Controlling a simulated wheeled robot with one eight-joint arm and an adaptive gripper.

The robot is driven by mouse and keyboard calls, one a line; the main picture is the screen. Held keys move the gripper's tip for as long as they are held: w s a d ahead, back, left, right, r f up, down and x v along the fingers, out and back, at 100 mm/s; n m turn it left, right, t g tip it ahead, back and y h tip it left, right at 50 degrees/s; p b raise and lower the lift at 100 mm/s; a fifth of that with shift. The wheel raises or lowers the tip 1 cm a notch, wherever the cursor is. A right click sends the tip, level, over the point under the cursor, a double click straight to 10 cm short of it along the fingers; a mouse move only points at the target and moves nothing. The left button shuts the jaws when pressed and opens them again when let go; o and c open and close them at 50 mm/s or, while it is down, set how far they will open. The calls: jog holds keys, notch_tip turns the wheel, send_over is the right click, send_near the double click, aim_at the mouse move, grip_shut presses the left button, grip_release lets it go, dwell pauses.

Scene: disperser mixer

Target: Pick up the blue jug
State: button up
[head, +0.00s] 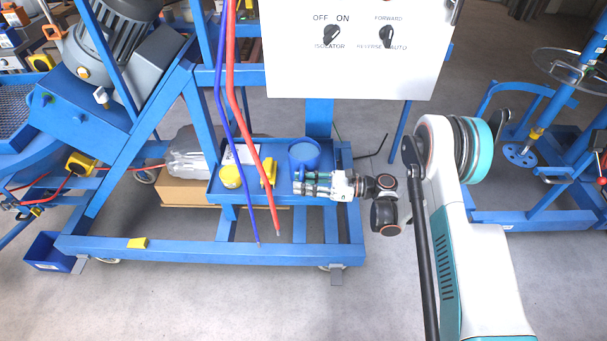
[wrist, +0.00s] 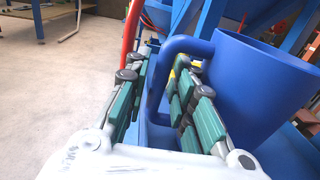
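The blue jug (head: 304,157) stands on the blue shelf tray (head: 262,198) of the machine frame. In the wrist view the blue jug (wrist: 262,82) fills the right side, with its rim up and its handle (wrist: 182,45) facing my gripper. My gripper (head: 300,182) reaches in from the right, just in front of the jug. In the wrist view my gripper (wrist: 162,75) is open, with the upright part of the handle showing between its green-padded fingers. The right finger hides part of the handle and jug wall. I cannot tell whether either finger touches the handle.
A yellow-lidded container (head: 231,177) and a yellow item (head: 269,172) stand left on the tray. Red (head: 255,140) and blue (head: 228,130) hoses hang in front. A white switch panel (head: 355,70) is above. A cardboard box (head: 185,192) lies left. Floor in front is clear.

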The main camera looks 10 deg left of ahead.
jog(key=shift+s+a, duration=0.1)
jog(key=shift+a, duration=0.25)
grip_shut()
jog(key=shift+r, duration=0.1)
